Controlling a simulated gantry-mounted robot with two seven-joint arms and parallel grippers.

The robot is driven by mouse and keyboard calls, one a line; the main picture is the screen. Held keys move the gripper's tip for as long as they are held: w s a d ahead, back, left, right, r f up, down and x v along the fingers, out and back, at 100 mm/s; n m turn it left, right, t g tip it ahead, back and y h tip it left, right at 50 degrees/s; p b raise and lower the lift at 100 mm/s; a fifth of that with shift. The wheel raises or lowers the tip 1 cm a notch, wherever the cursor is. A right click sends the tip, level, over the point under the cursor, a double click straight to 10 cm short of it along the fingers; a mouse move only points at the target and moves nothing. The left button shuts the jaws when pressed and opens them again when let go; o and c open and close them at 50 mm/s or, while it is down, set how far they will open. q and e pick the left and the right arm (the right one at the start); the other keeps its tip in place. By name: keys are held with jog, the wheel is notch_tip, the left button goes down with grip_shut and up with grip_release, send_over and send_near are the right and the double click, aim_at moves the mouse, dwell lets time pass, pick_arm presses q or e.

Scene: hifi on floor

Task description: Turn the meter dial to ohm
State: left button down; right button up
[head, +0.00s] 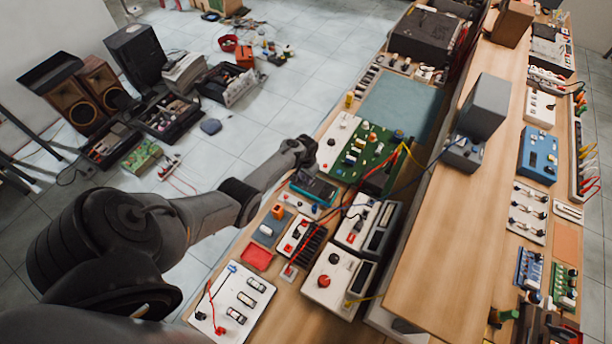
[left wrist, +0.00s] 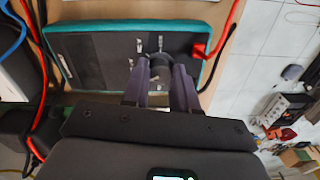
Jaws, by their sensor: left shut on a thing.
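The meter (head: 313,187) lies on the bench beneath the end of my left arm in the head view, a dark face in a teal case. It fills the upper middle of the left wrist view (left wrist: 100,58). My left gripper (left wrist: 160,70) points at the meter's face, its two fingers on either side of the dark round dial (left wrist: 158,58). It is shut on the dial, which is partly hidden between the fingertips. The dial's pointer and the ohm mark are too small to read. My right gripper is not in view.
A red lead (left wrist: 208,48) plugs into the meter close beside the right finger. A green circuit board (head: 370,153) and white instrument boxes (head: 357,222) crowd the bench around the meter. A red tray (head: 257,257) lies nearer. Loose red and black leads cross the area.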

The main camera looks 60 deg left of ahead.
pick_arm(q)
jog(key=m, duration=0.5)
jog(key=shift+m, duration=0.3)
jog(key=m, duration=0.5)
jog(key=shift+a+f+b, duration=0.1)
jog(key=shift+b, duration=0.3)
jog(key=m+b, duration=0.2)
jog(key=m, duration=0.4)
jog(key=m+b, duration=0.2)
jog(key=m, duration=0.2)
jog(key=shift+m, duration=0.3)
jog(key=shift+m+b, duration=0.6)
jog(key=shift+m, duration=0.2)
jog(key=c, duration=0.9)
grip_release()
jog(key=shift+o, duration=0.2)
